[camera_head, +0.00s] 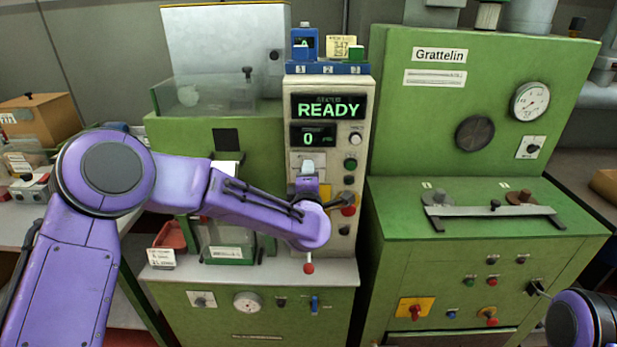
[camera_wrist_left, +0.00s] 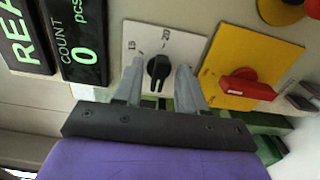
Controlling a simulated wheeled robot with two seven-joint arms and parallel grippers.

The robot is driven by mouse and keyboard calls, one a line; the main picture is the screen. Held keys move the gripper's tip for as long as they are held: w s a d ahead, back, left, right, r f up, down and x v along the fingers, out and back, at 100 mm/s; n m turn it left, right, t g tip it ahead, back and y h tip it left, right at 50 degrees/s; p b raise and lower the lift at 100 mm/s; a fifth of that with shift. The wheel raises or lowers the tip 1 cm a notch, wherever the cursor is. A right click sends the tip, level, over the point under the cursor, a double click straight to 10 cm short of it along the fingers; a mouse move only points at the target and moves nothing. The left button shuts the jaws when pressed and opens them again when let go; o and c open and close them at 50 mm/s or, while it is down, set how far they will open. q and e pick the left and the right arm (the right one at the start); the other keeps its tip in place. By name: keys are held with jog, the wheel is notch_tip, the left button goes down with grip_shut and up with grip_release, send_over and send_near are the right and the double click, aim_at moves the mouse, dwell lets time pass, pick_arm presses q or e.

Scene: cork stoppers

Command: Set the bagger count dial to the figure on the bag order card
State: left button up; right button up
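The count dial, a black knob (camera_wrist_left: 158,70) on a white plate (camera_wrist_left: 185,46) with small marks, shows in the left wrist view. My left gripper (camera_wrist_left: 160,80) is open, with one grey finger on each side of the knob; I cannot tell whether they touch it. In the head view this gripper (camera_head: 307,168) is at the pale panel, below the count display (camera_head: 313,135), which reads 0. It hides the dial there. A white card (camera_head: 161,258) stands at the lower left and a yellowish card (camera_head: 341,47) on top of the machine; their text is too small to read surely.
A status display (camera_head: 328,107) reads READY. A yellow plate with a red knob (camera_wrist_left: 245,86) sits beside the dial in the wrist view. Buttons (camera_head: 351,163) line the panel's right side. A red-balled lever (camera_head: 308,267) is below my left wrist. A green machine (camera_head: 480,110) stands at right.

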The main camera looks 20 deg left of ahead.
pick_arm(q)
jog(key=b+v, duration=0.2)
jog(key=v, duration=0.8)
jog(key=shift+s, duration=0.25)
jog(key=shift+d, duration=0.1)
jog(key=s+a+f+m+g+h, duration=0.1)
jog(key=s+f+m+g, duration=0.2)
jog(key=f, duration=0.5)
jog(key=s+a+f+m+g+h, duration=0.1)
jog(key=s+a+f+m, duration=0.2)
jog(key=f, duration=0.5)
jog(key=s+f+m+g+h, duration=0.1)
jog(key=s+f+m+g, duration=0.1)
jog(key=s+f+m, duration=0.45)
jog(key=s+a+f+m+g, duration=0.1)
jog(key=s+a+f+g, duration=0.3)
jog(key=s+f, duration=0.5)
jog(key=s+a+f+m+g+y, duration=0.1)
jog(key=s+a+f+g, duration=0.3)
jog(key=s+f, duration=0.5)
jog(key=s+a, duration=0.2)
jog(key=s, duration=0.3)
jog(key=shift+s+f, duration=0.35)
jog(key=shift+f, duration=0.05)
